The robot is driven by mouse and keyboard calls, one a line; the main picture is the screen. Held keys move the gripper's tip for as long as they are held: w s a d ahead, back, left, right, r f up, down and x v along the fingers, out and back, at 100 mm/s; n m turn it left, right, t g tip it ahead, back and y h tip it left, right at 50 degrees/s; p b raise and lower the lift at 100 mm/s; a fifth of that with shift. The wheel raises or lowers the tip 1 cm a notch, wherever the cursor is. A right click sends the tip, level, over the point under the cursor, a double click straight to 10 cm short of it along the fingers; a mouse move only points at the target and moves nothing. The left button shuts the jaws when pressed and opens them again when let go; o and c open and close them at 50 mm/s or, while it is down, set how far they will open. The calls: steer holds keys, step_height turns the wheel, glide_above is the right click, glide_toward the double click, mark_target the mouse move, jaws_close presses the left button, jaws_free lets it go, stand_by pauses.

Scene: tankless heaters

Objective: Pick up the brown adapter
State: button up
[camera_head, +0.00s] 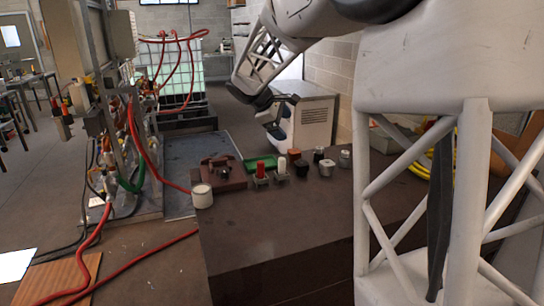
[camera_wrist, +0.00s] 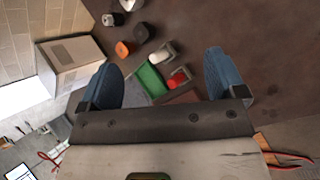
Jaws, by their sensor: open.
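A small orange-brown piece (camera_head: 294,154), which looks like the brown adapter, sits at the back of the dark table among other small parts. In the wrist view, the orange-brown piece (camera_wrist: 123,48) is beyond the fingers, nearer the left one. A larger reddish-brown block (camera_head: 222,173) with a dark fitting on it sits at the table's left; which one is meant is not certain. My gripper (camera_head: 281,114) is in the air above the back of the table. The wrist view shows its blue fingers (camera_wrist: 162,62) spread apart, with nothing held between them.
A green tray (camera_head: 255,161), a red-topped part (camera_head: 261,170), a white-topped part (camera_head: 281,166) and several dark or metal pieces stand close by. A white cup (camera_head: 202,196) stands at the left edge. The table's front (camera_head: 280,225) is bare. A white cabinet (camera_head: 312,120) stands behind.

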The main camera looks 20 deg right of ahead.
steer(key=w+d+f+n+h, duration=0.1)
steer(key=w+d+f+n, duration=0.15)
steer(key=w+f, duration=0.4)
steer(key=w+d+f+n+h, duration=0.1)
steer(key=w+d+f+h, duration=0.15)
steer(key=w, duration=0.75)
steer(key=n+g+h, duration=0.1)
steer(key=n+h, duration=0.1)
steer(key=n, duration=0.2)
glide_toward(291, 151)
steer(key=x, duration=0.4)
steer(key=shift+s+a+f, duration=0.1)
steer(key=shift+f, duration=0.05)
steer(key=shift+x, duration=1.3)
steer(key=shift+x, duration=2.6)
